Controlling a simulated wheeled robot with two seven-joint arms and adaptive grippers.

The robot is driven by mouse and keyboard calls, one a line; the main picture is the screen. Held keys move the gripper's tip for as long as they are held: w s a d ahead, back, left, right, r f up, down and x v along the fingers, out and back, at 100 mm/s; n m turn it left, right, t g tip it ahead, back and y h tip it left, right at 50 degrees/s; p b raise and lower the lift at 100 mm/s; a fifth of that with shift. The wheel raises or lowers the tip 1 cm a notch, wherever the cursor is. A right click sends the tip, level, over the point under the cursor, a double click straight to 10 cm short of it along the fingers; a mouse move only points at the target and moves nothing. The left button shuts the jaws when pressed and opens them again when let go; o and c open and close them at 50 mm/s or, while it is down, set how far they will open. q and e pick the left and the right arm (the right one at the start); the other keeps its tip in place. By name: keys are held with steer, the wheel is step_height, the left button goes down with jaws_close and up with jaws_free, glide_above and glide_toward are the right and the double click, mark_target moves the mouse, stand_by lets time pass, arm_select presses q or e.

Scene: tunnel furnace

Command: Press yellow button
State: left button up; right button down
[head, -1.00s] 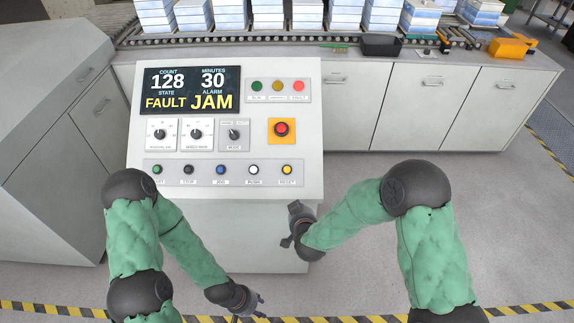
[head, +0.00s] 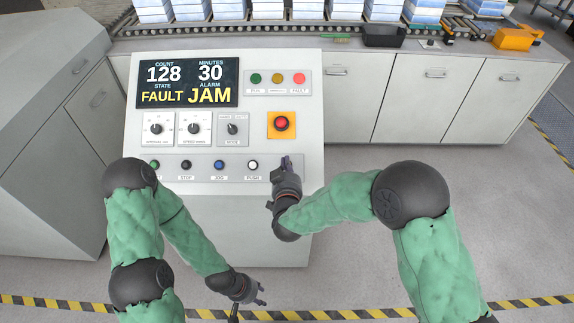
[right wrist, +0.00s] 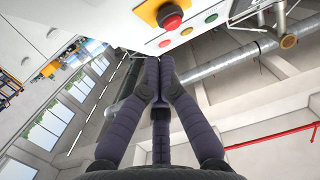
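The control panel (head: 308,130) stands ahead with a lower row of small buttons. The row's right end, where the yellow button showed in the earlier head frame, is now hidden behind my right gripper (head: 287,162). In the right wrist view my right gripper (right wrist: 154,62) has its fingers together, with nothing between them. It points up along the panel; I cannot tell whether it touches. My left gripper (head: 261,293) hangs low in front of the panel, apart from it, too small to judge its fingers.
A red stop button (head: 281,123) on a yellow plate sits just above my right gripper. The white button (head: 253,165) is close to its left. A yellow lamp (head: 277,78) is higher up. The display (head: 187,83) reads FAULT and JAM. A conveyor (head: 240,28) runs behind.

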steer(key=w+f+b, duration=0.1)
steer(key=f, duration=0.1)
steer(key=w+f+b, duration=0.1)
steer(key=f+b, duration=0.1)
steer(key=w+f+b, duration=0.1)
steer(key=w+f, duration=0.1)
steer(key=shift+b, duration=0.3)
steer(key=shift+w+f+b, duration=0.5)
steer(key=shift+f+b, duration=0.05)
steer(key=shift+b, duration=0.05)
steer(key=shift+f, duration=0.1)
stand_by(0.8)
steer(key=shift+w+f+b, duration=0.25)
steer(key=shift+b, duration=0.15)
steer(key=shift+w+f+b, duration=0.25)
steer(key=shift+f+b, duration=0.15)
stand_by(0.8)
steer(key=shift+s+r, duration=0.1)
steer(key=shift+r, duration=0.05)
steer(key=shift+s+r+p, duration=0.45)
steer(key=shift+r+p, duration=0.1)
steer(key=shift+r, duration=0.05)
stand_by(0.3)
